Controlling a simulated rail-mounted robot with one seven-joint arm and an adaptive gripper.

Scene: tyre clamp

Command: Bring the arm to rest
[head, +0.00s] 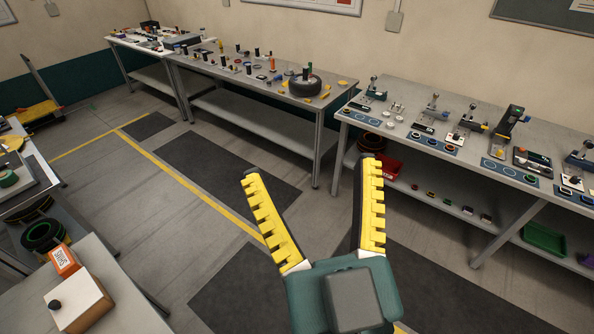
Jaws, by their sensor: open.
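My gripper (312,168) is in the lower middle of the head view, with a green body and two yellow toothed fingers. The fingers are spread wide and nothing is between them. It hangs over the open floor, apart from every bench. The rest of my arm is out of view below the picture's edge.
A grey bench (342,112) with clamps stands at the right, above a lower shelf (405,187). Another bench (205,70) with a black tyre (304,86) stands at the back. A box (78,305) lies on a surface at the lower left. The middle floor is clear.

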